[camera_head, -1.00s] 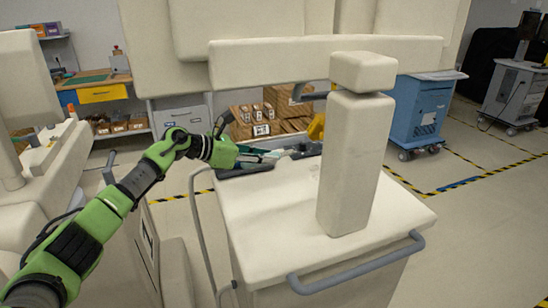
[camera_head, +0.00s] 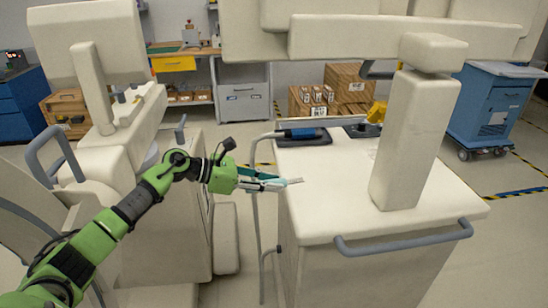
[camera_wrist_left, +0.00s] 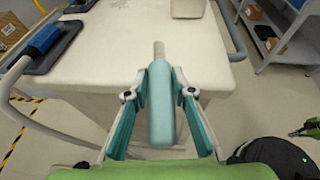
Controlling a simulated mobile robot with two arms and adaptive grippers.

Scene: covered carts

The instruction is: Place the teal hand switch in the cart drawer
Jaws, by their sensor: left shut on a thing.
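The teal hand switch (camera_wrist_left: 162,108) is a rounded teal handle with a thin grey end, seen in the left wrist view. My left gripper (camera_wrist_left: 160,98) is shut on it, one finger on each side, with the grey end pointing away over the cart top. In the head view my left gripper (camera_head: 278,184) is at the left edge of the white cart (camera_head: 340,185), and the switch is mostly hidden by the fingers. No open cart drawer can be made out; the cart's front is only partly in view.
Dark holders, one with a blue item (camera_head: 303,134), sit at the cart top's back edge. A white post (camera_head: 412,140) rises from the top, and a grey handle (camera_head: 404,238) runs along the front. A covered machine (camera_head: 120,120) stands left. The cart top's middle is clear.

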